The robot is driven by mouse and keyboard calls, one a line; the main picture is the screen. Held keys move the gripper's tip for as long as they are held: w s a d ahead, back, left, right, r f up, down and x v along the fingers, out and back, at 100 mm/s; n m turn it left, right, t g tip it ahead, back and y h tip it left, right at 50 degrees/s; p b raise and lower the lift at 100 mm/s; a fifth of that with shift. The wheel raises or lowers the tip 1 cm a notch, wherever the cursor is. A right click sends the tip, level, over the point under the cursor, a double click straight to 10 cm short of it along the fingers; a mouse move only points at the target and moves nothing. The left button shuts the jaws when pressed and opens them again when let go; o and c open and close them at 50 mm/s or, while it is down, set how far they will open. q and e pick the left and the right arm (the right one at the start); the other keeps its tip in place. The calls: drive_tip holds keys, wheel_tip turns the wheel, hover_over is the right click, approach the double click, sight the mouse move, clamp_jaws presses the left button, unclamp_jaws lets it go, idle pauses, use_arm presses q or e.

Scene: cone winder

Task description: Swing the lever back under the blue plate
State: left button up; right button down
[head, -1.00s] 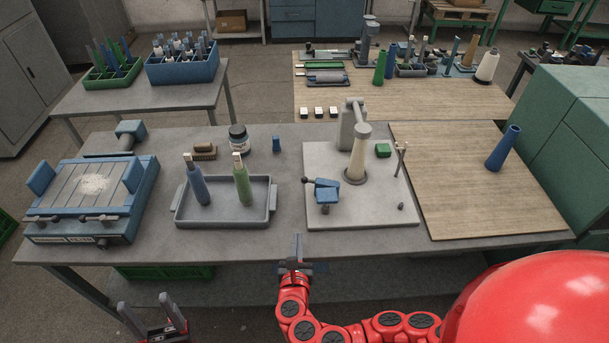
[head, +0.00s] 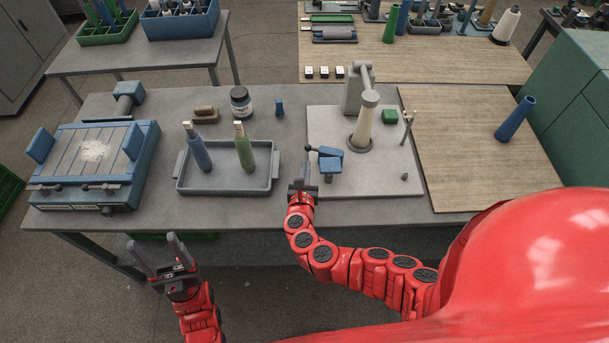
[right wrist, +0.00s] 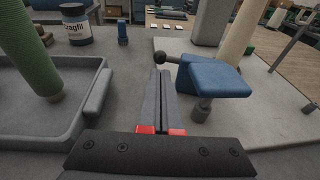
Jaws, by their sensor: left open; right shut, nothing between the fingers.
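The blue plate (head: 330,158) sits on a short post at the front left of the grey base board; it also shows in the right wrist view (right wrist: 212,78). A thin lever with a dark ball knob (head: 307,148) sticks out to the left from the plate's far left side. The knob (right wrist: 160,57) is clear in the right wrist view; the lever's inner end is hidden by the plate. My right gripper (head: 305,172) is shut and empty, just left of the plate and on the near side of the knob, apart from both. My left gripper (head: 154,242) is open and empty in front of the table.
A pale cone (head: 364,124) stands behind the plate on the base board (head: 400,180). A grey tray (head: 225,188) with a blue and a green tube lies left of my right gripper. A dark jar (head: 240,101) stands behind the tray.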

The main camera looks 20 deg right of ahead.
sight(307, 150)
drive_tip(key=p+x, duration=0.1)
drive_tip(key=x, duration=0.2)
drive_tip(key=shift+w+d, duration=0.15)
drive_tip(key=shift+x, duration=0.85)
drive_tip(key=shift+f, duration=0.1)
